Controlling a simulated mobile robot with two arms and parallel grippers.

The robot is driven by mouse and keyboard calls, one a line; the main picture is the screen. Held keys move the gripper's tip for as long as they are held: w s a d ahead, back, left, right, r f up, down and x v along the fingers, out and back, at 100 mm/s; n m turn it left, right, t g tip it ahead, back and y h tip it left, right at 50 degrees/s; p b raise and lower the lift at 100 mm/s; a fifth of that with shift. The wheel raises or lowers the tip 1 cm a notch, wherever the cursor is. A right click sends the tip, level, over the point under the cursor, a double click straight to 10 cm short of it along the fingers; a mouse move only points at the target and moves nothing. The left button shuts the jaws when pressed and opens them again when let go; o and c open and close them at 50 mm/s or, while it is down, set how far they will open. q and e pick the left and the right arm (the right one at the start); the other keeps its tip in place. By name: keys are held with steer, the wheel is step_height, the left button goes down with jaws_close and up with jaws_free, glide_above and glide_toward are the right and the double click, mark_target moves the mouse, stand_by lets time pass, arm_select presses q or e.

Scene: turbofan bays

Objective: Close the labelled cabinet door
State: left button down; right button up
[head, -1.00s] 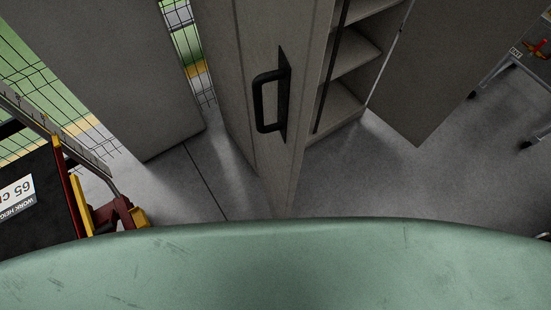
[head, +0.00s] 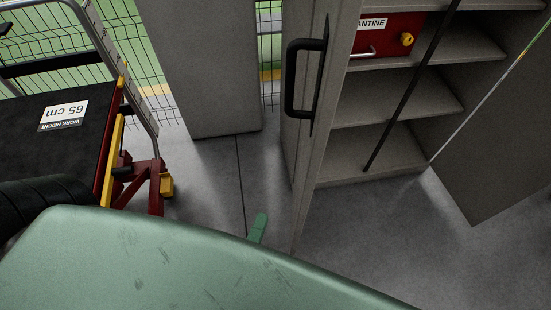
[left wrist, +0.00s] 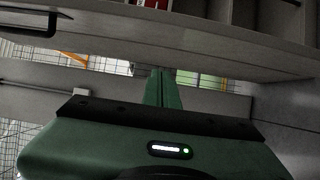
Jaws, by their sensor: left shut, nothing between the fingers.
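The grey cabinet door (head: 352,35) with a black bar handle (head: 290,82) stands open, seen nearly edge-on in the head view. Behind it are open cabinet shelves (head: 400,95). My left gripper (head: 258,228) shows as a green fingertip low in front of the door, past my green body. In the left wrist view its green fingers (left wrist: 163,88) are together and empty, pointing toward a grey panel (left wrist: 190,45). The handle shows there at upper left (left wrist: 28,30). Whether the fingers touch the panel I cannot tell. My right gripper is out of view.
A red box (head: 385,40) with a partly hidden label sits on a shelf. Another grey panel (head: 490,140) stands at right. A cart (head: 50,150) marked 65 cm is at left, near a grey panel (head: 200,70) and wire fence. The floor (head: 370,240) is clear at lower right.

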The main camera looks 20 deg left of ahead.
arm_select(q)
steer(key=w+d, duration=0.3)
steer(key=w, duration=0.7)
steer(key=shift+d, duration=0.15)
